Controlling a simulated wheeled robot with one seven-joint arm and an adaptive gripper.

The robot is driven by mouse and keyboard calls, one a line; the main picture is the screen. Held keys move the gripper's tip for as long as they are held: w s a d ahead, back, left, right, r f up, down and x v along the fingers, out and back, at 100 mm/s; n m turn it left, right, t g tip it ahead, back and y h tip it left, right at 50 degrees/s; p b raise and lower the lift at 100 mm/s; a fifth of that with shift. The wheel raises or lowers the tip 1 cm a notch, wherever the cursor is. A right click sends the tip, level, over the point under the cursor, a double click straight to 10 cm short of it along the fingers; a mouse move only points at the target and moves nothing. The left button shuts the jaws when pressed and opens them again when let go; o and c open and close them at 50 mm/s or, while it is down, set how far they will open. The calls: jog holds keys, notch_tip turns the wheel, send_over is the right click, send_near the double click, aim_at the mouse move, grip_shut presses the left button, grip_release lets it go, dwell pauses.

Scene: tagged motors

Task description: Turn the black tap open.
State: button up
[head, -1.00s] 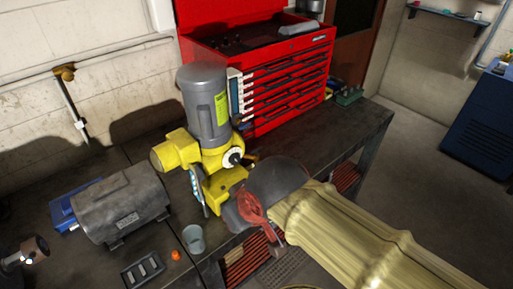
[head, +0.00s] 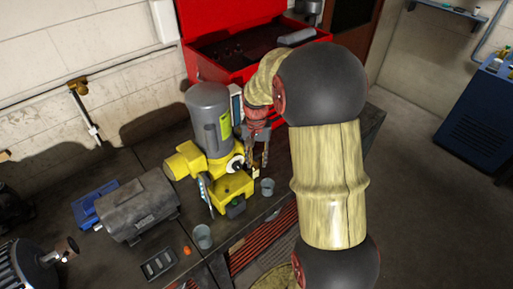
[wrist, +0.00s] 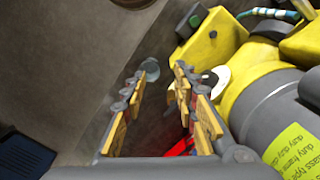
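A yellow and grey motor unit (head: 209,130) stands upright on the workbench. On its right side is a white round disc (head: 234,162) with a small dark part at its middle, which may be the black tap; its shape is too small to tell. In the wrist view the disc (wrist: 217,80) is partly hidden behind my right finger. My gripper (head: 258,163) is just right of the disc, pointing down. In the wrist view my gripper (wrist: 160,70) has its two fingers apart, with nothing held between them.
A grey cup (head: 267,187) stands on the bench near my fingertips, and another cup (head: 203,236) is at the front edge. A grey motor (head: 138,205) lies to the left. A red tool chest (head: 215,60) stands behind. My arm covers the bench's right part.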

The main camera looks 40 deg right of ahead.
aim_at(257, 158)
jog(key=w+d+m, duration=0.4)
jog(key=w, duration=0.1)
jog(key=w+d+f+m, duration=0.1)
jog(key=w+d+m, duration=0.1)
jog(key=w, duration=0.1)
jog(key=shift+w+d+t+p, duration=0.15)
jog(key=shift+t+p, duration=0.15)
jog(key=shift+s+m, duration=0.2)
jog(key=shift+m, duration=0.6)
jog(key=shift+w+f, duration=0.1)
jog(key=shift+f, duration=3.75)
jog(key=shift+c, duration=0.5)
grip_shut()
